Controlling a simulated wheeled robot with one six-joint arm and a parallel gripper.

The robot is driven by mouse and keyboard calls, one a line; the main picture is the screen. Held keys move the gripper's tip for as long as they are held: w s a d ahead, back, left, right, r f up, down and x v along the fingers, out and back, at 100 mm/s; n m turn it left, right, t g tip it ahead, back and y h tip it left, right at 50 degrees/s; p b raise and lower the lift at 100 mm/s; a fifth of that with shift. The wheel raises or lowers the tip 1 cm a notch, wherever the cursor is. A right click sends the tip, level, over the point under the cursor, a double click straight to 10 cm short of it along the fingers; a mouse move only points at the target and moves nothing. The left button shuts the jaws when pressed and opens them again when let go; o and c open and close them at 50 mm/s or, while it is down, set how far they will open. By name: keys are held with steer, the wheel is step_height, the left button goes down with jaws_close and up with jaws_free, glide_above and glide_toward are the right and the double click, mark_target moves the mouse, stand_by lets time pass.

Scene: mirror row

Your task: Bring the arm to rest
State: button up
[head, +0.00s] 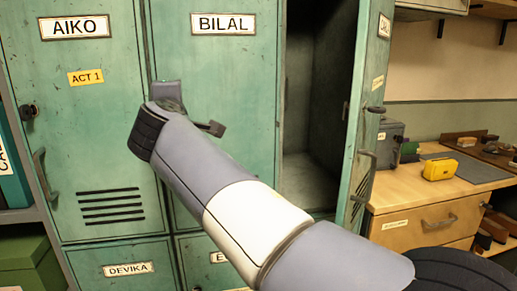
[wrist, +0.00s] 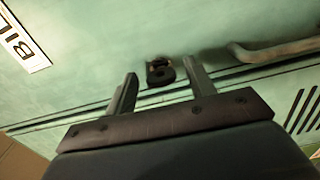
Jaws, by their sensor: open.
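My arm reaches from the lower right to the BILAL locker door (head: 230,75) in the head view. My gripper (wrist: 160,67) is open in the wrist view, with its two fingers apart and nothing held. A small black lock (wrist: 160,72) on the green door shows between and just beyond the fingertips; I cannot tell whether they touch the door. The door's handle (wrist: 275,50) is to the right of the lock. The BILAL label (wrist: 22,38) is cut off at the left. In the head view my wrist hides this lock and handle.
The AIKO locker (head: 95,130) is shut at the left. Right of BILAL, a locker door (head: 365,110) stands open, showing an empty dark interior (head: 310,160). A wooden bench (head: 410,195) with a yellow case (head: 440,169) is at the right.

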stand_by(0.5)
steer(key=b+v, duration=0.2)
steer(key=v, duration=0.9)
steer(key=p+x, duration=0.2)
steer(key=x, duration=0.9)
steer(key=shift+w, duration=0.2)
steer(key=shift+a+r+n+p, duration=0.1)
steer(key=shift+r+n+p, duration=0.1)
steer(key=shift+n+p, duration=0.35)
steer(key=n+p, duration=1.6)
steer(key=n, duration=0.1)
steer(key=shift+s+a, duration=0.15)
